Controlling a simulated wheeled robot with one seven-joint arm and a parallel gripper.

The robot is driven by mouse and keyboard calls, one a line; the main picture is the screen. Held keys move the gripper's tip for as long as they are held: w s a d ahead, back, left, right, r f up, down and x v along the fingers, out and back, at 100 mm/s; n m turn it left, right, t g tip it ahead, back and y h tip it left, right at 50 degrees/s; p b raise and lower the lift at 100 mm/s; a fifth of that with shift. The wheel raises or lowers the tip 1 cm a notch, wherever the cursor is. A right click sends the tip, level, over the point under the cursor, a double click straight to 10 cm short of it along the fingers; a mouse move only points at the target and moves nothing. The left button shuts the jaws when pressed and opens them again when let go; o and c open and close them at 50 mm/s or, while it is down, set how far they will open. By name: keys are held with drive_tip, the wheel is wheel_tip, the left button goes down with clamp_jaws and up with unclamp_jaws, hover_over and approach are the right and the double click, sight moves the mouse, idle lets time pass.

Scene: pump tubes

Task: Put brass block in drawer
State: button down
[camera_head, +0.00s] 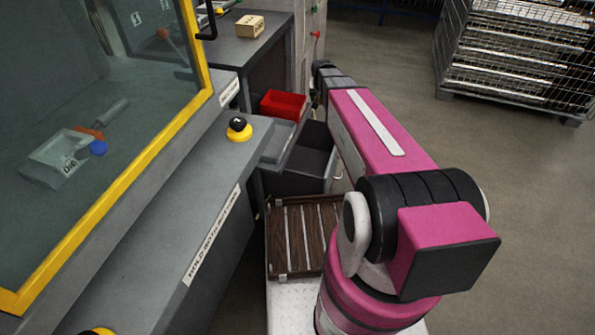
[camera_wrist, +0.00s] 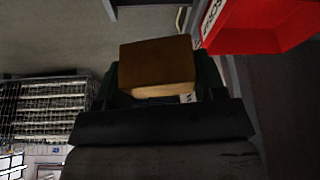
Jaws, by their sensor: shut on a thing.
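A brown-gold block, the brass block (camera_wrist: 157,62), fills the middle of the wrist view. My gripper (camera_wrist: 160,80) is shut on it, with dark fingers at its sides. In the head view my pink arm reaches away toward the drawer area, and the gripper and block cannot be made out there. A dark open drawer (camera_head: 312,136) stands out below the bench, just left of my arm. Its inside looks empty where it shows; the arm covers its right part.
A red bin (camera_head: 283,104) sits beside the drawer; it also shows in the wrist view (camera_wrist: 262,28). A small tan box (camera_head: 250,25) lies on the far bench. A yellow-framed cabinet (camera_head: 112,200) stands left. Floor at right is clear up to a wire cage (camera_head: 515,60).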

drive_tip(key=m, duration=0.1)
hover_over(315, 163)
wheel_tip(315, 163, down, 15)
drive_tip(key=shift+m+h, duration=0.4)
drive_tip(key=shift+m, duration=0.2)
drive_tip(key=shift+s+a+f, duration=0.1)
drive_tip(key=shift+s+f, duration=0.15)
drive_tip(key=shift+f, duration=3.9)
drive_tip(key=shift+s+a+f, duration=0.1)
drive_tip(key=shift+s+f, duration=0.15)
drive_tip(key=shift+f, duration=3.9)
drive_tip(key=shift+s+f, duration=0.25)
drive_tip(key=shift+f, duration=3.9)
drive_tip(key=shift+f, duration=0.1)
drive_tip(key=shift+c, duration=1)
unclamp_jaws()
drive_tip(key=v, duration=1.2)
